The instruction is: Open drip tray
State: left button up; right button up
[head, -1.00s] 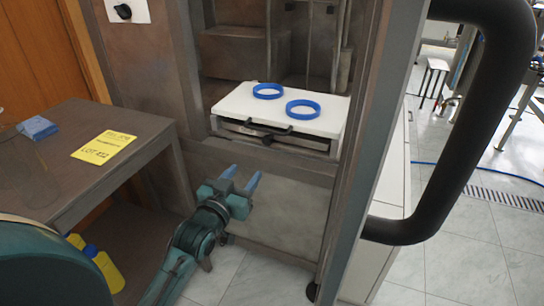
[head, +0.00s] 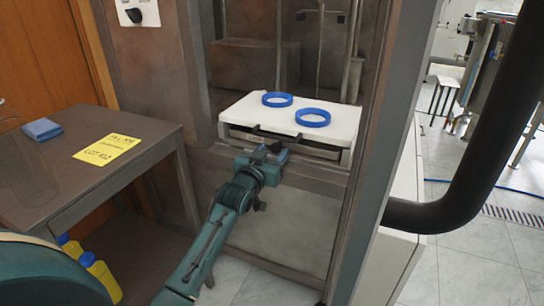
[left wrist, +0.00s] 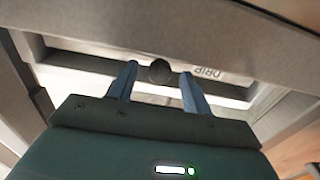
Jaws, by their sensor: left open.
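The drip tray (left wrist: 90,60) is set in the machine below the white plate, and part of its "DRIP" label (left wrist: 207,73) shows in the left wrist view. Its dark round knob (left wrist: 159,71) stands between my left gripper's two blue fingers. My left gripper (head: 270,150) is open at the tray's front; it also shows in the left wrist view (left wrist: 158,80), with a finger on each side of the knob and gaps visible. In the head view the gripper hides the knob. My right gripper is not in view.
Two blue rings (head: 312,118) lie on the white plate (head: 245,108) above the tray. A side table (head: 60,180) with a yellow note (head: 106,146) and a blue sponge-like block (head: 40,129) stands at left. The machine's frame post (head: 375,170) rises right of the tray.

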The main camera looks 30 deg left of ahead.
pick_arm(q)
jog(key=shift+w, duration=0.1)
jog(key=shift+c, duration=0.6)
grip_shut()
